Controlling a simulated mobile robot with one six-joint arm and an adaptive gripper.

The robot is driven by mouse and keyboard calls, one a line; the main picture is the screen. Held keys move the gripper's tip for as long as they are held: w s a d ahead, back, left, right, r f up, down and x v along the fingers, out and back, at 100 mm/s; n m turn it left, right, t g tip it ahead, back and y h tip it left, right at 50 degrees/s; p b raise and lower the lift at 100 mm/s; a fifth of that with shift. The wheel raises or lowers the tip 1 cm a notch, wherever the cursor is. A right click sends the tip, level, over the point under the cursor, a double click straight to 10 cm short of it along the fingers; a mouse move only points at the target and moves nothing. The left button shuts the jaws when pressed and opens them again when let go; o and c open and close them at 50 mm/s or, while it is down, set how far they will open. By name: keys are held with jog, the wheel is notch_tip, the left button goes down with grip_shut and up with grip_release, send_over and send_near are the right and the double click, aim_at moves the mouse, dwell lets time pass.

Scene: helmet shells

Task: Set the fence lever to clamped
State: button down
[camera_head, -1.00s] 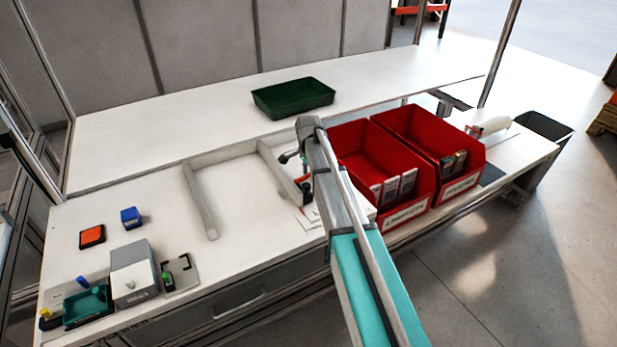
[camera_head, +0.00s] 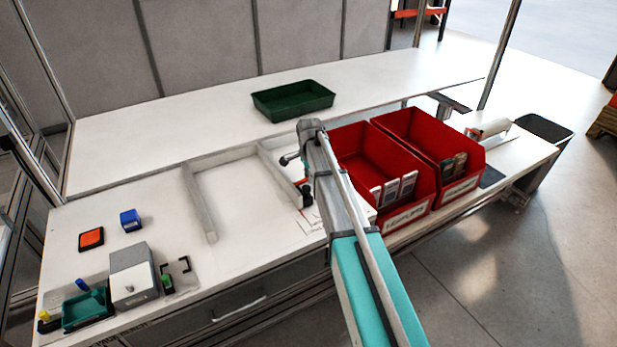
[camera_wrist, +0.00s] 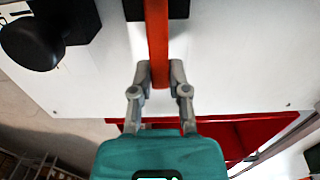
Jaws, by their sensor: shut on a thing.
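The fence lever (camera_wrist: 157,40) is an orange-red bar seen in the wrist view. It runs from a black base (camera_wrist: 178,9) at the top edge down between my fingertips. My gripper (camera_wrist: 160,74) is shut on the lever, one finger on each side. In the head view my arm hides the gripper and most of the lever. A black knob (camera_wrist: 32,42) on a dark block is left of the lever in the wrist view. The grey fence rails (camera_head: 199,203) lie on the white bench. The lever's exact setting is hard to tell.
Two red bins (camera_head: 362,151) holding boxes stand right beside my arm. A green tray (camera_head: 293,99) sits behind on the back bench. A grey box (camera_head: 133,276), a teal holder (camera_head: 86,309) and a blue block (camera_head: 130,219) are at the left. Bench space between the rails is clear.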

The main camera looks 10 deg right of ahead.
jog(key=shift+w+d+f+y+b, duration=0.1)
jog(key=shift+d+f+y+b, duration=0.05)
jog(key=shift+f+y+b, duration=0.45)
jog(key=shift+g+y, duration=0.3)
jog(key=shift+r, duration=0.1)
jog(key=c, duration=0.6)
grip_release()
jog(key=shift+r, duration=0.1)
